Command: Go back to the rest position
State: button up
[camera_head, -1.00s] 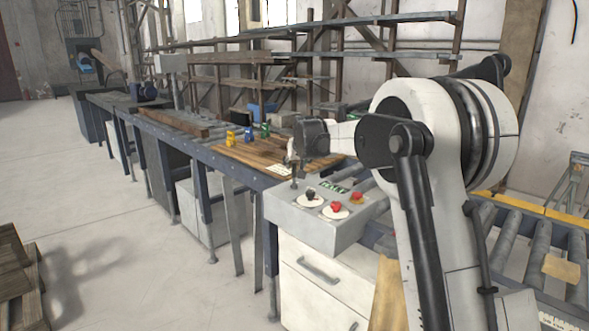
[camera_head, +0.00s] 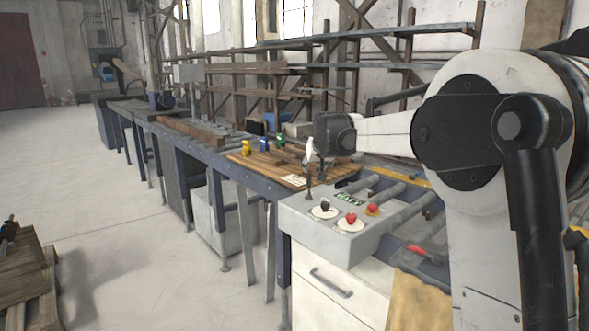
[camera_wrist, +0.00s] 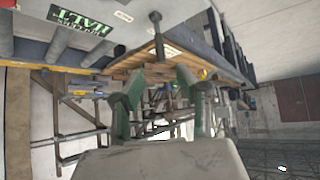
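My gripper (camera_head: 310,160) hangs from the dark wrist just behind the control box, near its upright black lever (camera_head: 308,187). In the wrist view my gripper (camera_wrist: 160,97) shows two fingers with green inner pads, spread apart with nothing between them. The wrist view is upside down and shows the box's green label (camera_wrist: 80,22) and the lever (camera_wrist: 157,35) close to the fingers. Exact clearance cannot be told.
A wooden board (camera_head: 262,168) bears yellow (camera_head: 246,147), blue (camera_head: 264,144) and green (camera_head: 280,141) pieces. A red-handled tool (camera_head: 424,254) lies on the rollers at right. Steel racks (camera_head: 300,68) stand behind. Open concrete floor (camera_head: 120,240) lies left of the bench.

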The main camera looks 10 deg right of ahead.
jog(key=s+a+r+g, duration=0.1)
jog(key=s+a, duration=0.1)
jog(key=s, duration=1.1)
jog(key=s+a+r, duration=0.1)
jog(key=s, duration=1.2)
jog(key=s+a+f, duration=0.1)
jog(key=s+f, duration=0.5)
jog(key=s, duration=0.7)
jog(key=s+a+f+g, duration=0.1)
jog(key=s+f, duration=0.6)
jog(key=s, duration=0.6)
jog(key=shift+s+n+y, duration=0.2)
jog(key=shift+n+y, duration=0.1)
jog(key=shift+n, duration=0.1)
jog(key=shift+a, duration=0.1)
